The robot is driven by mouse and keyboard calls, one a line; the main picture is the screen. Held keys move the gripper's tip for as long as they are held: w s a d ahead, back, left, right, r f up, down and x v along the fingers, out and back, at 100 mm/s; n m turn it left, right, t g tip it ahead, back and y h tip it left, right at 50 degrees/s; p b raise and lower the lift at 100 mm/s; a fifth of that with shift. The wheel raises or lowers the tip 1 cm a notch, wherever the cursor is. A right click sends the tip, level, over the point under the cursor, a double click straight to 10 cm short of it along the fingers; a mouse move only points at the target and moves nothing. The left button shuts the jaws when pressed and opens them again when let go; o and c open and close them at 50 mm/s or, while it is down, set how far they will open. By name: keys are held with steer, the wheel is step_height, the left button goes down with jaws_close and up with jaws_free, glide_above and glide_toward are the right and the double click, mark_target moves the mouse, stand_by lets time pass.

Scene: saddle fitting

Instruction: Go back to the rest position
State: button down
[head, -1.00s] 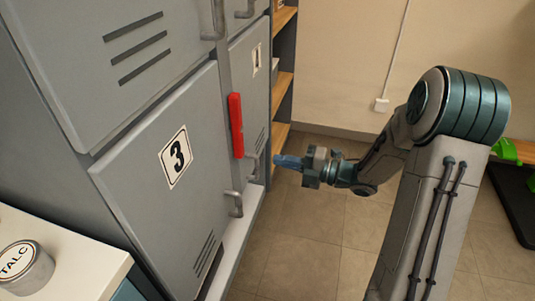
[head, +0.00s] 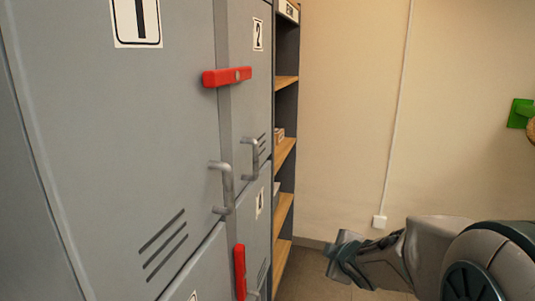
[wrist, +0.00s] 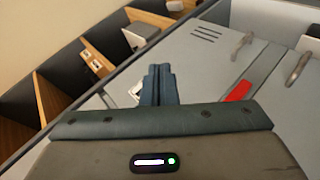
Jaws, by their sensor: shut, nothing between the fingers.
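My gripper (head: 345,258) is low in the head view, to the right of the grey lockers (head: 120,120) and apart from them. In the wrist view its two blue fingers (wrist: 158,84) are pressed together with nothing between them. My arm comes in from the lower right corner and is partly cut off by the frame edge.
A red bar (head: 227,77) lies level across doors 1 and 2. Another red bar (head: 240,272) stands upright by door 4, low down. Handles (head: 222,188) stick out from the doors. A wooden-shelved rack (head: 285,150) stands beyond. Beige wall and open floor lie right of it.

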steer(key=s+d+r+m+g+h+p, duration=0.2)
steer(key=s+r+m+g+h+p, duration=0.15)
steer(key=s+r+m+p, duration=0.65)
steer(key=s+a+r+m+g+y, duration=0.1)
steer(key=s+a+m+g, duration=0.1)
steer(key=s, duration=0.5)
steer(key=s+a+r+m+g+y+p, duration=0.1)
steer(key=s+r+m+g, duration=0.1)
steer(key=s, duration=0.5)
steer(key=shift+a+m+g, duration=0.3)
steer(key=shift+a+g, duration=0.05)
steer(key=shift+y, duration=0.25)
